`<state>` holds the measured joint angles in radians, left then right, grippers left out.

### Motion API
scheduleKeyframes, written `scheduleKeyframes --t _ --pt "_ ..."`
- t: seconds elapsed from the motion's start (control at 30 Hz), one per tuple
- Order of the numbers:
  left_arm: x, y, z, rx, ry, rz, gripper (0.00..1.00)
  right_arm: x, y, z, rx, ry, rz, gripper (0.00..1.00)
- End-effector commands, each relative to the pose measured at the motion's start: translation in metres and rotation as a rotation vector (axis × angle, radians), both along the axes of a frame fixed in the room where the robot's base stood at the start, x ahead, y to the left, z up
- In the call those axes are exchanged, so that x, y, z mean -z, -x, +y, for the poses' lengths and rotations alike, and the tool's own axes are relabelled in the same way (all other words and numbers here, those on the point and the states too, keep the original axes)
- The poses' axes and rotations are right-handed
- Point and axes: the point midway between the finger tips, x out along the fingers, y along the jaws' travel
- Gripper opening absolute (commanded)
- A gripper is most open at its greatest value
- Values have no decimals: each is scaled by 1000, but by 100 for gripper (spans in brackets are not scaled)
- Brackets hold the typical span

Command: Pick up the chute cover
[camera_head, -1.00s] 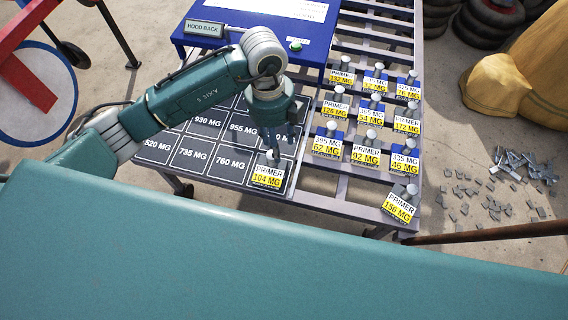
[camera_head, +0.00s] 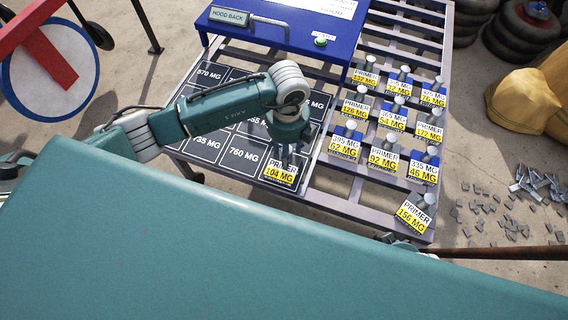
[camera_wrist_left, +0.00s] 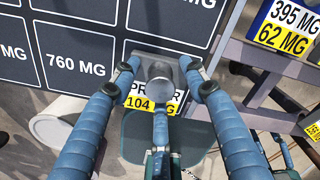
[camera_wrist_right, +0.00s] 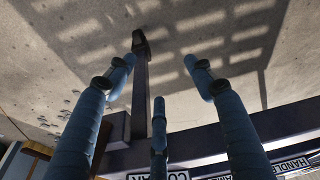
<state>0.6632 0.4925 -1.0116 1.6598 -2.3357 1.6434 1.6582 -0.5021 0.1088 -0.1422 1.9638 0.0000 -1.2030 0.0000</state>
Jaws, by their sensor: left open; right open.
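I cannot single out a chute cover for certain in any view. My left gripper (camera_wrist_left: 160,70) is open, its fingers spread on both sides of the round metal knob (camera_wrist_left: 160,90) of the yellow-labelled 104 MG primer block (camera_wrist_left: 140,98). In the head view this gripper (camera_head: 286,155) is low over that block (camera_head: 280,173), which sits on the black weight-marked mat. My right gripper (camera_wrist_right: 160,75) is open and empty, seen only clearly in its wrist view. Below and between its fingers is a dark frame edge with partly hidden labels, one reading HANDLE (camera_wrist_right: 291,164).
Several knobbed primer blocks (camera_head: 383,158) stand on the slatted rack at the right. A blue machine with a HOOD BACK plate (camera_head: 229,17) and green button (camera_head: 320,41) is behind the mat. A brown pole (camera_head: 500,253) and scattered metal pieces (camera_head: 537,185) are at the right.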

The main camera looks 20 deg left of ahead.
Motion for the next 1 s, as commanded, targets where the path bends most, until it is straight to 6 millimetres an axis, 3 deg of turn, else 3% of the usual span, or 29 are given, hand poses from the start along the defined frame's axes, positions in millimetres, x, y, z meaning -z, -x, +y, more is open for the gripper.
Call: scheduleKeyframes --t 0.17,0.4,0.77,0.9,1.0 --pt "0 0 0 0 0 0 44 -1 0 0 0 0 0 54" --pt "0 0 0 0 0 0 0 -1 0 0 0 0 0 54" --pt "-3 -1 0 -1 0 -1 0 -1 -1 0 0 0 -2 54" --pt "-14 -2 0 -1 1 -4 0 1 -1 0 0 -1 -4 54" --pt "-30 -2 0 -1 2 -4 0 18 4 0 -2 1 12 54"
